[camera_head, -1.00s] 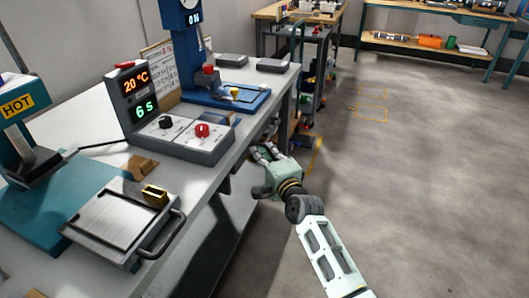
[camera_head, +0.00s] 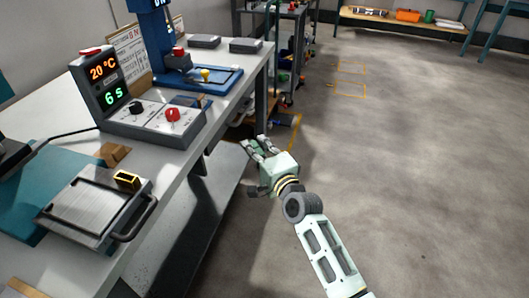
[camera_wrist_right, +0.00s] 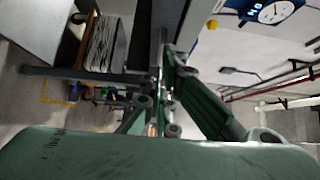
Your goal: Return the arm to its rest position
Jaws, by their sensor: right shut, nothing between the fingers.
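My right gripper (camera_head: 259,148) is in the head view, to the right of the workbench's front edge and over the floor. It is shut and empty. My right arm reaches up to it from the bottom right. In the right wrist view the gripper's fingers (camera_wrist_right: 165,98) point away from the camera, with nothing between them. My left gripper is not in any view.
The workbench (camera_head: 205,130) runs along the left, with a control box (camera_head: 150,120) showing 20 °C and 6 s, a metal plate with a handle (camera_head: 90,205) and a blue stand (camera_head: 215,80). A shelf unit (camera_head: 300,20) stands behind. The floor (camera_head: 420,170) on the right is clear.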

